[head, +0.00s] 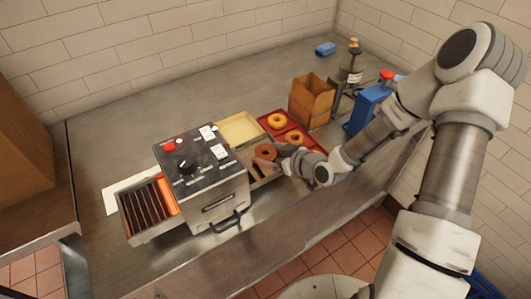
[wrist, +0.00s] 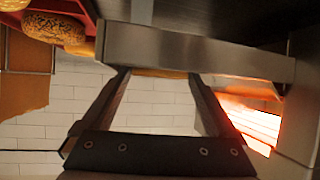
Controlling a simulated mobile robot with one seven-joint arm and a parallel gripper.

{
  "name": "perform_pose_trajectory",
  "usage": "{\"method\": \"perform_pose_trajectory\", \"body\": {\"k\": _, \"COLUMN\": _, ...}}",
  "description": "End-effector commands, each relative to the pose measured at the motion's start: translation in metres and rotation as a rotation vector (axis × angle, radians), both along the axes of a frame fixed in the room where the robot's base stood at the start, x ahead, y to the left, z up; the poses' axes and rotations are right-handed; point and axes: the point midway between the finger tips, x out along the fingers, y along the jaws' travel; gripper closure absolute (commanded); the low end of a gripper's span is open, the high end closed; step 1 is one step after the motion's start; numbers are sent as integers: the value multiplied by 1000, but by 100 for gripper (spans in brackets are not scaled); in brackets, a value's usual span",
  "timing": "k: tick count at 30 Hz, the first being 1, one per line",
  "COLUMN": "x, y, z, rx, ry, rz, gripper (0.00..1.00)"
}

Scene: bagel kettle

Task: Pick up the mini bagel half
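A dark brown ring-shaped bagel piece (head: 266,152) lies in the metal tray beside the toaster in the head view. I cannot tell for sure whether it is the mini bagel half. My gripper (head: 266,164) is low over that tray, close to the brown piece. In the wrist view, my gripper's two fingers (wrist: 160,80) are spread apart with nothing held between them. A metal bar crosses beyond their tips, with a thin yellowish strip below it. The brown piece is not clearly visible in the wrist view.
The toaster (head: 205,172) stands left of my gripper, its slot glowing orange (wrist: 252,118). A red tray (head: 304,146) with bagels is to the right, and a seeded bagel (wrist: 54,28) shows in the wrist view. A cardboard box (head: 311,100) and blue dispenser (head: 368,108) stand farther right.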

Motion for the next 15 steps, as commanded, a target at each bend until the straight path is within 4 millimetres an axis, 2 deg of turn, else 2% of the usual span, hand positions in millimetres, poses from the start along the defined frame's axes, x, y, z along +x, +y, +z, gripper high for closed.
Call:
{"method": "perform_pose_trajectory", "body": {"k": 1, "x": 0, "y": 0, "z": 0, "rx": 0, "ry": 0, "rz": 0, "gripper": 16}}
{"method": "perform_pose_trajectory", "body": {"k": 9, "x": 0, "y": 0, "z": 0, "rx": 1, "ry": -1, "rz": 0, "gripper": 64}}
{"method": "perform_pose_trajectory", "body": {"k": 10, "x": 0, "y": 0, "z": 0, "rx": 1, "ry": -1, "rz": 0, "gripper": 67}}
{"method": "perform_pose_trajectory", "body": {"k": 15, "x": 0, "y": 0, "z": 1, "rx": 1, "ry": -1, "rz": 0, "gripper": 68}}
